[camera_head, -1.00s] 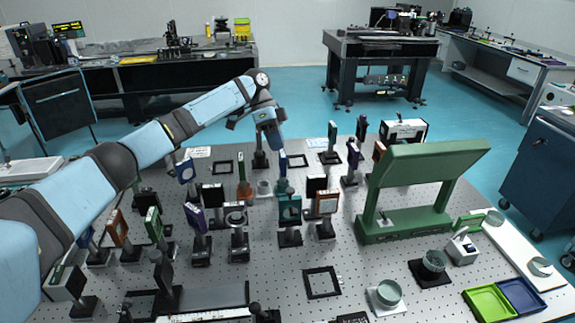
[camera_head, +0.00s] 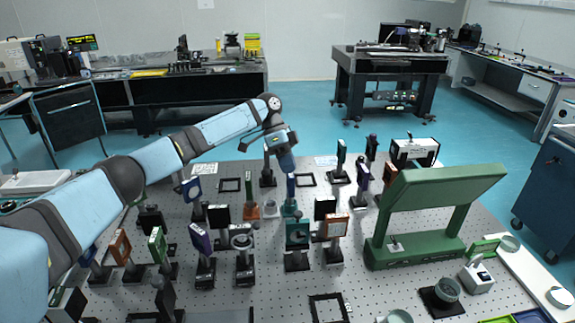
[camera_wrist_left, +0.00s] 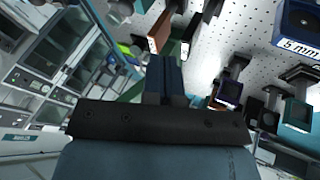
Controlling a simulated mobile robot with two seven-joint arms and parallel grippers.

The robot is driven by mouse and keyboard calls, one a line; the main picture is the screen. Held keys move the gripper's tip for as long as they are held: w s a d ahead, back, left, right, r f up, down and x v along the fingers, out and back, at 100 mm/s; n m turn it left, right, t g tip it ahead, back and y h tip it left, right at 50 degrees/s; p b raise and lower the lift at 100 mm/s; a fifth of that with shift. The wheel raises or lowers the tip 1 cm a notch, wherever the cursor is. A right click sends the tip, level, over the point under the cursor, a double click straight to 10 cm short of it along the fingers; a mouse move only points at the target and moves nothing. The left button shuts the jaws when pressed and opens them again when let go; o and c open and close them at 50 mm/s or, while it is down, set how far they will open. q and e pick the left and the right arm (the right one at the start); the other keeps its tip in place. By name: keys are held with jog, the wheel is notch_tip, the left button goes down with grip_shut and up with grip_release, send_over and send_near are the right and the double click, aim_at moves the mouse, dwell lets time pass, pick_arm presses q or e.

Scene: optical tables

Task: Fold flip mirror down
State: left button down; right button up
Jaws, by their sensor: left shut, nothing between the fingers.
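My left arm reaches in from the left in the head view, and my left gripper (camera_head: 289,168) points down over the far middle of the optical table. Its dark blue fingers, pressed together and empty, show in the wrist view (camera_wrist_left: 166,80). I cannot tell which mount is the flip mirror, or whether the fingers touch any mount. My right gripper is not in view.
Several post-mounted optics crowd round the gripper, among them a teal mount (camera_head: 298,235) and an orange-framed one (camera_head: 336,228) in front. A large green stand (camera_head: 440,190) fills the right. Bare perforated table (camera_head: 285,290) lies at the front middle.

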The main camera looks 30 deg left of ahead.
pick_arm(q)
send_near(303, 220)
jog(key=w+f, duration=0.2)
jog(key=w, duration=0.1)
jog(key=s, duration=0.1)
jog(key=s+d+f+p, duration=0.1)
jog(key=s+d+p, duration=0.1)
jog(key=s, duration=0.1)
jog(key=shift+f, duration=0.4)
jog(key=shift+w, duration=0.1)
